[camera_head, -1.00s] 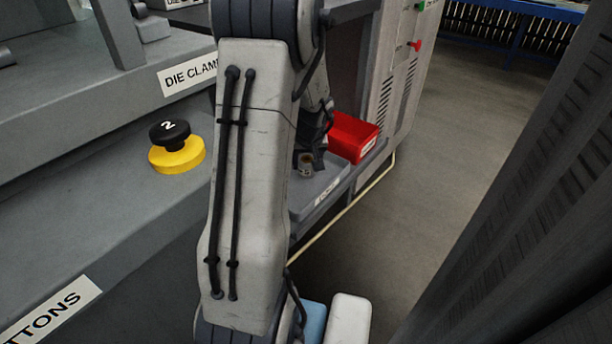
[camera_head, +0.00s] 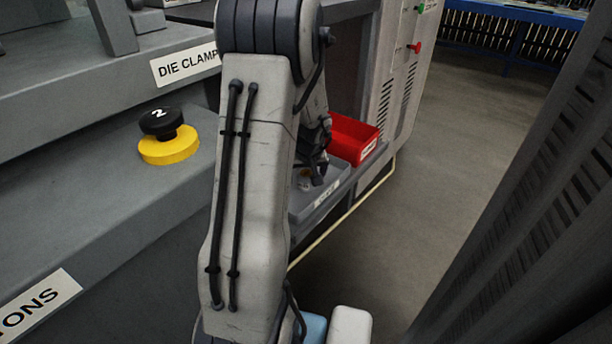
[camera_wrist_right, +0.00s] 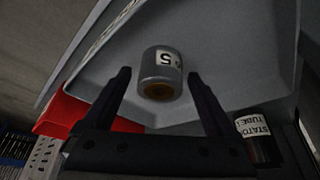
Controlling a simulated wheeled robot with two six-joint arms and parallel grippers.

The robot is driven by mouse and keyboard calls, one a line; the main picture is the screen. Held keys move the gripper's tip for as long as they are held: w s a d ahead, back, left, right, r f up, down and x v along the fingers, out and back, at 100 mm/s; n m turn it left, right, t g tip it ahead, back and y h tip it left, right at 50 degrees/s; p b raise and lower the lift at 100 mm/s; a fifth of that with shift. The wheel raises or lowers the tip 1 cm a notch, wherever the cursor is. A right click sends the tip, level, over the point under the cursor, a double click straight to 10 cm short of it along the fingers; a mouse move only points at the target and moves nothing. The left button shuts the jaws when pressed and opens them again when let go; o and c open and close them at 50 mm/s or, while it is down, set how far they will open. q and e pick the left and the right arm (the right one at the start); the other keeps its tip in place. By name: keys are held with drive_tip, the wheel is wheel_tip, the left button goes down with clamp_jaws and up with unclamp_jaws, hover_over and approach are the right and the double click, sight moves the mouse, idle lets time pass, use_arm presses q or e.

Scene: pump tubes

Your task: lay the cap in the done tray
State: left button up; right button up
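The cap looks like a short grey cylinder (camera_wrist_right: 161,72) with a white label marked 5 and a brownish end. In the right wrist view it rests in a grey tray (camera_wrist_right: 225,45), between and just beyond my right fingertips, with a gap on each side. My right gripper (camera_wrist_right: 164,80) is open. In the head view the right gripper (camera_head: 313,172) is over the grey tray (camera_head: 328,195), whose front label is too small to read; the cap (camera_head: 304,184) is small and partly hidden there. My left gripper is not in view.
A red bin (camera_head: 352,139) stands just behind the tray and also shows in the right wrist view (camera_wrist_right: 68,115). A dark labelled cylinder (camera_wrist_right: 262,145) is at the wrist view's lower right. A yellow-and-black button (camera_head: 168,140) sits on the grey machine at left.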

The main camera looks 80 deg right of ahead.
drive_tip(key=shift+r, duration=0.1)
drive_tip(key=shift+r+p, duration=0.35)
drive_tip(key=shift+p, duration=0.05)
drive_tip(key=p+v, duration=0.5)
drive_tip(key=v, duration=0.6)
drive_tip(key=shift+a+r, duration=0.2)
drive_tip(key=shift+s, duration=0.1)
